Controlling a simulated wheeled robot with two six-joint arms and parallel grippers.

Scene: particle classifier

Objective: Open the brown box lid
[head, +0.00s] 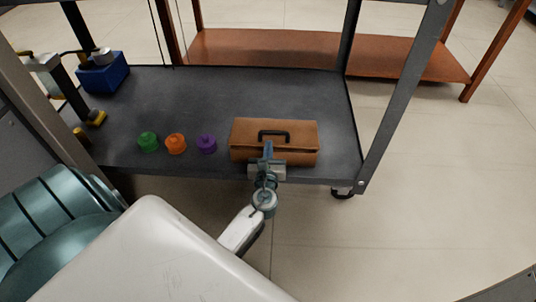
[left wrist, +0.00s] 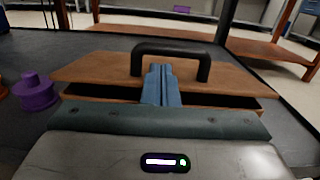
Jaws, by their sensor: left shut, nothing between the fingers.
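The brown box (head: 240,155) stands at the front right of the dark cart shelf. Its brown lid (head: 299,130) carries a black handle (head: 274,133); the handle also shows in the left wrist view (left wrist: 171,48). In the left wrist view a dark gap shows along the front below the lid (left wrist: 235,83), so the lid looks slightly raised. My left gripper (head: 268,151) is at the middle of the box front. Its blue fingers (left wrist: 161,82) are together and empty, in front of the handle. Whether they touch the lid is unclear. My right gripper is out of view.
Green (head: 148,142), orange (head: 175,143) and purple (head: 206,143) knobbed pieces stand left of the box. A blue device (head: 103,74) is at the back left. A grey cart post (head: 395,100) rises to the right. The shelf behind the box is clear.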

